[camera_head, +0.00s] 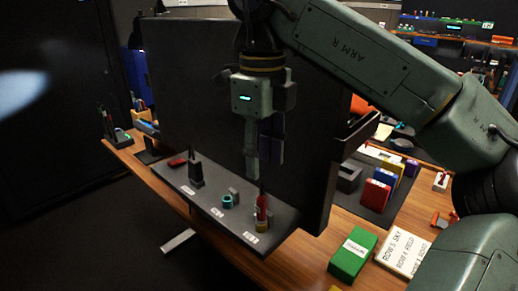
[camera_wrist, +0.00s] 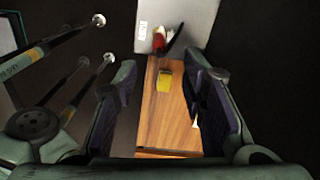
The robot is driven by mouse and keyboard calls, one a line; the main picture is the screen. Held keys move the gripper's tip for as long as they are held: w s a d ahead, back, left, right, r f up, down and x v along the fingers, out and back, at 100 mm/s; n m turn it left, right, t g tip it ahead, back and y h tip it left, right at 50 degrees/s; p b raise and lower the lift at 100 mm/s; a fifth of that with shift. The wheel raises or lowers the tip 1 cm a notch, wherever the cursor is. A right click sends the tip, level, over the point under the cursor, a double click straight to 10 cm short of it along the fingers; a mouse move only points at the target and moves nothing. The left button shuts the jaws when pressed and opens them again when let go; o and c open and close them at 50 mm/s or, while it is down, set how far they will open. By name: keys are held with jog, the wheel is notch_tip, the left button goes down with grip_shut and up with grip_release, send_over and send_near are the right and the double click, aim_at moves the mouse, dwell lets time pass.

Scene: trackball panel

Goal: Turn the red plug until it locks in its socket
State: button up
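The red plug (camera_head: 261,207) stands roughly upright at the right end of a dark shelf (camera_head: 224,212), on a yellowish base that appears to be its socket (camera_head: 262,226). In the wrist view the red plug (camera_wrist: 158,41) shows beyond the fingertips, beside a dark elongated shape. My gripper (camera_head: 260,166) points down just above the plug in the head view. In the wrist view my gripper (camera_wrist: 162,66) has its fingers wide apart with nothing between them. The plug's seating in the socket is too small to tell.
A cyan ring (camera_head: 228,201) and a black upright holder (camera_head: 195,172) stand farther left on the shelf. A tall dark panel (camera_head: 200,90) rises behind it. A green box (camera_head: 353,254) and a white sign (camera_head: 404,250) lie on the wooden table at right.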

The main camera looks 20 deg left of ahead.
aim_at(261, 196)
notch_tip(261, 196, down, 10)
jog(key=shift+a+f+p, duration=0.1)
jog(key=shift+f+p, duration=0.05)
jog(key=shift+p, duration=0.25)
jog(key=shift+c, duration=0.6)
grip_shut()
jog(key=c, duration=0.5)
grip_release()
jog(key=shift+c, duration=0.2)
grip_shut()
